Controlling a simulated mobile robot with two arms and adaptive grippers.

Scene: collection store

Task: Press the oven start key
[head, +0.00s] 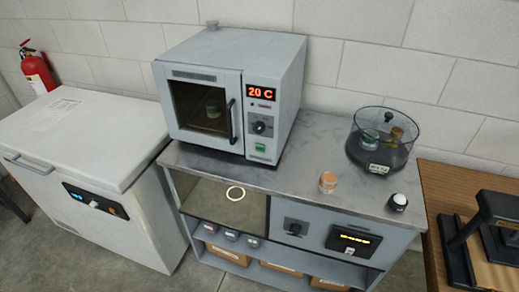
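The oven (245,70) is a light grey box on the grey bench, with its windowed door closed. The oven's red display (262,93) reads 20 C. Below it are a dark dial (260,127) and a green key (260,147), which looks like the start key; its lettering is too small to read. A dark handle (232,121) runs down the door's right edge, left of the dial. Neither of my grippers is in view.
A white chest freezer (75,135) stands left of the bench (295,175). A wooden table (445,190) with a black device is at right.

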